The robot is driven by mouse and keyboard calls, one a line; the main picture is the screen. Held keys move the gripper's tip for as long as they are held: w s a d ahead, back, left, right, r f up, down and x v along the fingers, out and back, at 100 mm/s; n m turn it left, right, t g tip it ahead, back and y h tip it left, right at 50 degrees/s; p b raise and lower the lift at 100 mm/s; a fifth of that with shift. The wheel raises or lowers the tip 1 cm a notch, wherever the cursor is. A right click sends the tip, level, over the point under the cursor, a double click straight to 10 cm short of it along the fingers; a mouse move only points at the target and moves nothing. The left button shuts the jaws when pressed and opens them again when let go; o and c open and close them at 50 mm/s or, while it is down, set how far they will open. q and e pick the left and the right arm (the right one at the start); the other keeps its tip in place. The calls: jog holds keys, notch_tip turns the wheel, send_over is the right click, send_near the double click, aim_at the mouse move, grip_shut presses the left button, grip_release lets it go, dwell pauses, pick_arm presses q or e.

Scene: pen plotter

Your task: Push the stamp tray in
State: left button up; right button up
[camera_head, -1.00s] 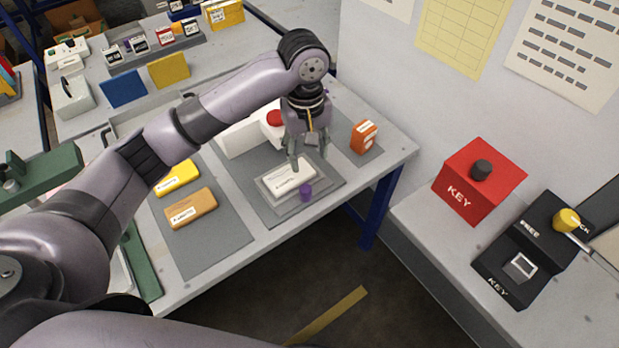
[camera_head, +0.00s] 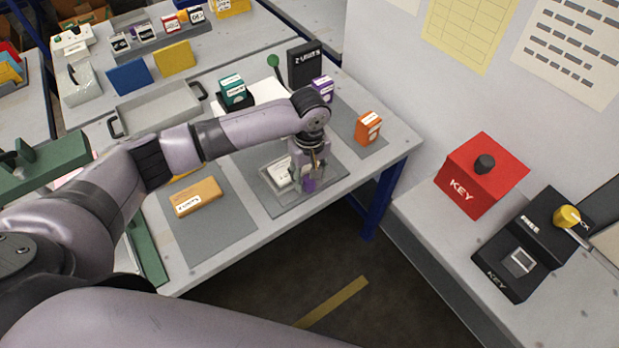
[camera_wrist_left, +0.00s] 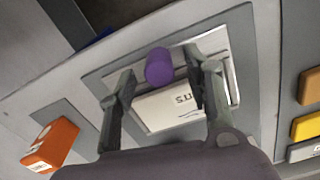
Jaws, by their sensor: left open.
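The stamp tray (camera_head: 272,186) lies on a dark grey mat near the table's front edge. A white labelled box (camera_head: 279,172) lies on it, partly hidden by my gripper. The tray has a purple knob (camera_head: 309,185) at its front. My left gripper (camera_head: 307,178) is open and low over the tray's front, right at the knob. In the left wrist view, the knob (camera_wrist_left: 158,66) shows between the fingertips of my left gripper (camera_wrist_left: 160,76); I cannot tell whether they touch it. The white box (camera_wrist_left: 168,106) shows behind the knob. My right gripper is not in view.
An orange box (camera_head: 369,127) stands right of the tray. An orange-brown package (camera_head: 196,196) lies on a mat to the left. Green (camera_head: 233,93) and purple (camera_head: 322,88) boxes stand behind my arm. A red KEY box (camera_head: 482,175) stands on the right-hand bench.

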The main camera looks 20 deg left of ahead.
pick_arm(q)
jog(key=shift+f, duration=1.2)
jog(key=shift+c, duration=0.5)
grip_shut()
jog(key=shift+r, duration=0.1)
